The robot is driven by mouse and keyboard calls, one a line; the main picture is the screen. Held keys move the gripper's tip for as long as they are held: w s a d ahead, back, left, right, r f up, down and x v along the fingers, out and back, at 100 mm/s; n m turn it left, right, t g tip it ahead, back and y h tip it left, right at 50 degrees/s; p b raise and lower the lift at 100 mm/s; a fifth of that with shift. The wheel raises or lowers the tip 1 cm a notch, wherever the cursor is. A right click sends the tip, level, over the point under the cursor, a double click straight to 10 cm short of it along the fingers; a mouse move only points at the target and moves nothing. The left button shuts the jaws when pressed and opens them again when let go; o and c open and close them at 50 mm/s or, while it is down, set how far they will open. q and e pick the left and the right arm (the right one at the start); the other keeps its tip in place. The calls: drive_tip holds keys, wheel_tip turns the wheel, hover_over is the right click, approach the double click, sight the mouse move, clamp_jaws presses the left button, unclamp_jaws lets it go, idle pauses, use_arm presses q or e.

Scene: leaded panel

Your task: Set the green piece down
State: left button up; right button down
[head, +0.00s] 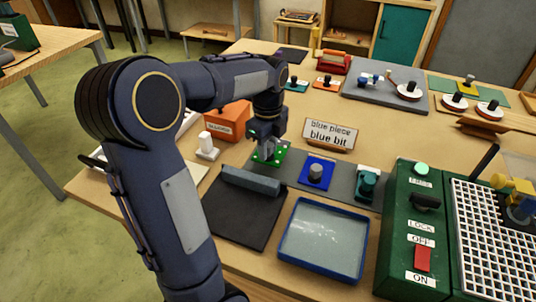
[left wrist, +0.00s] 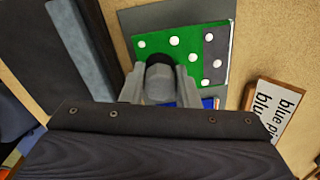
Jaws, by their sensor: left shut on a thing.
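The green piece (head: 258,154) is a flat green square with white dots and a grey knob. My left gripper (head: 267,148) is shut on its knob, over the left end of a grey strip (head: 288,172). In the left wrist view the green piece (left wrist: 180,42) shows between and beyond the fingers of the left gripper (left wrist: 160,88). I cannot tell whether its underside touches the strip. My right gripper is not in view.
A sign reading "blue piece blue bit" (head: 330,133) stands behind the strip. A black mat (head: 240,218) with a grey-blue bar (head: 250,180) and a blue-rimmed tray (head: 325,240) lie in front. A green switch box (head: 412,240) stands right. An orange box (head: 232,118) is behind left.

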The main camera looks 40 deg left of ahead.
use_arm(q)
drive_tip(key=shift+f, duration=1.5)
drive_tip(key=shift+f, duration=0.15)
drive_tip(key=o, duration=0.9)
